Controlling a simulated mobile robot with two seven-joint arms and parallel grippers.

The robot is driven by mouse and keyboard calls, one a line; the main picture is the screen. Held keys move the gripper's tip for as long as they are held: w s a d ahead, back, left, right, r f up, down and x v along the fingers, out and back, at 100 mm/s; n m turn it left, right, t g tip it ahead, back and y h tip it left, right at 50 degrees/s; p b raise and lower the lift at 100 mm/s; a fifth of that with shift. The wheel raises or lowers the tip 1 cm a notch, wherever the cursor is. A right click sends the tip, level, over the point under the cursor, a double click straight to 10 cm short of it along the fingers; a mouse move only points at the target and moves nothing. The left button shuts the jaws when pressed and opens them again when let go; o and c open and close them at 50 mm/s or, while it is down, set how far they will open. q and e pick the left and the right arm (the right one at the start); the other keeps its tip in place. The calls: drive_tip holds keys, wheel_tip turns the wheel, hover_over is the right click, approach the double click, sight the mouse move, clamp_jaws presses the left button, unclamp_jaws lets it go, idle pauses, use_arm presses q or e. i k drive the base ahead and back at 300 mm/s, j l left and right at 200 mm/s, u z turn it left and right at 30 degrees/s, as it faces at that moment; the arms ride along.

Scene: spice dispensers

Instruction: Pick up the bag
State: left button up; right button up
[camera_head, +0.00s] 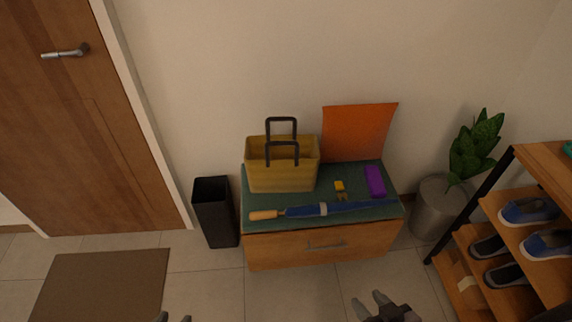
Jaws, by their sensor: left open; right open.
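A yellow bag (282,177) with two dark upright handles stands on the green top of a low wooden cabinet (322,248), at its left rear. My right gripper (369,302) is at the bottom edge of the view, open and empty, in front of and below the cabinet. My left gripper (174,318) barely shows at the bottom edge, left of the cabinet; only its fingertips are in view, spread apart. Both grippers are well apart from the bag.
A blue umbrella with a wooden handle (263,215) lies along the cabinet's front. A purple item (375,182), a small yellow item (339,186) and an orange sheet (357,133) are right of the bag. A black bin (215,213), potted plant (441,207) and shoe rack (497,219) flank the cabinet.

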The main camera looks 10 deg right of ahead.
sight(284, 163)
drive_tip(key=i+j+z, duration=0.1)
drive_tip(key=j, duration=0.25)
drive_tip(key=i+j+z, duration=0.2)
drive_tip(key=j, duration=0.5)
drive_tip(key=i+j+z, duration=0.15)
drive_tip(key=i+j, duration=0.15)
drive_tip(key=j, duration=0.15)
drive_tip(key=i+j+z, duration=0.2)
drive_tip(key=i+j, duration=0.15)
drive_tip(key=j, duration=0.25)
drive_tip(key=i, duration=0.25)
